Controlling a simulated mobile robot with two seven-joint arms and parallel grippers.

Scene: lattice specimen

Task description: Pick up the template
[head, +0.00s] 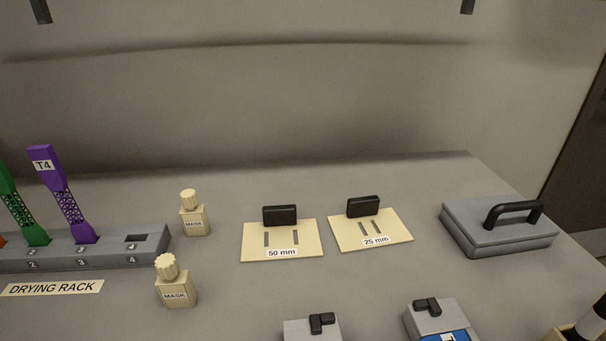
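Two cream template plates lie flat on the grey table, each with a black block handle at its back edge and two dark slots. The template labelled 50 mm (281,241) is near the middle of the head view. The template labelled 25 mm (352,232) lies just to its right, slightly turned, with a small gap between them. Nothing covers either one. Neither of my grippers is in view.
At left, a grey drying rack (150,245) holds lattice specimens, one purple (70,207), one green (22,215). Two MASK bottles (194,216) (177,285) stand left of the templates. A grey lidded box (500,232) is at right. Grey fixtures (312,330) (437,318) stand in front.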

